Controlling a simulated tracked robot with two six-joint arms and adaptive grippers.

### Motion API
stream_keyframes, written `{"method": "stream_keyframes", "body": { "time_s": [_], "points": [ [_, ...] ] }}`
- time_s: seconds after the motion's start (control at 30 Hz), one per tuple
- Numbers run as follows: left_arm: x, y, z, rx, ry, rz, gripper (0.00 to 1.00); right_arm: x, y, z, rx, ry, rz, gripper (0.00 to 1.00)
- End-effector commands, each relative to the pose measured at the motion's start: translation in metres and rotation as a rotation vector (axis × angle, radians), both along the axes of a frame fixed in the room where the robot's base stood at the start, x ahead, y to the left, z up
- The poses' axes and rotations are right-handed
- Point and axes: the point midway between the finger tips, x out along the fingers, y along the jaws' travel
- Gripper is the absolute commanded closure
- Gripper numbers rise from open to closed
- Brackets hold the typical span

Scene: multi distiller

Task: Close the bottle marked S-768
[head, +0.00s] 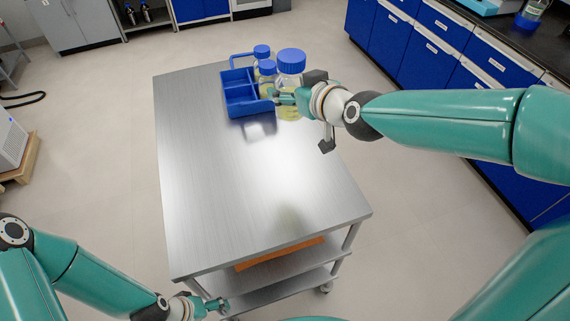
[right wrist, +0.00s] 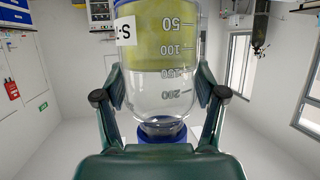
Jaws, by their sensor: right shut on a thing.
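A clear glass bottle with yellow liquid (head: 289,112) and a blue cap (head: 291,60) stands out over the far part of the steel cart. It looks upright in the head view. My right gripper (head: 288,97) is shut on the bottle's body, one finger on each side. My left gripper (head: 212,304) is low by the cart's near edge, apart from the bottle.
A blue carrier rack (head: 239,88) is just left of the held bottle, with two smaller blue-capped bottles (head: 261,53) (head: 267,68) at it. The steel cart top (head: 200,180) is clear in its near and middle parts. Blue cabinets (head: 400,45) line the right.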

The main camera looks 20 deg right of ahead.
Motion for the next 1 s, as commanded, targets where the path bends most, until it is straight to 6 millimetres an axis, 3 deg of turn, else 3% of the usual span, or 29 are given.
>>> {"method": "stream_keyframes", "body": {
  "time_s": [0.3,0.63,0.8,1.0],
  "points": [
    [0.000,0.000,-0.030,0.000,-0.001,0.000,0.17,-0.001,-0.002,-0.067,-0.001,0.004,-0.003,1.00],
    [0.000,0.000,-0.030,0.000,-0.001,0.000,0.17,-0.001,-0.003,-0.142,0.000,0.004,-0.006,1.00],
    [0.000,0.000,-0.030,0.000,-0.001,0.000,0.17,0.000,-0.003,-0.158,-0.001,-0.001,-0.007,1.00],
    [0.000,0.000,-0.030,0.000,-0.001,0.000,0.17,0.000,-0.003,-0.159,-0.001,-0.003,-0.007,1.00]
  ]
}}
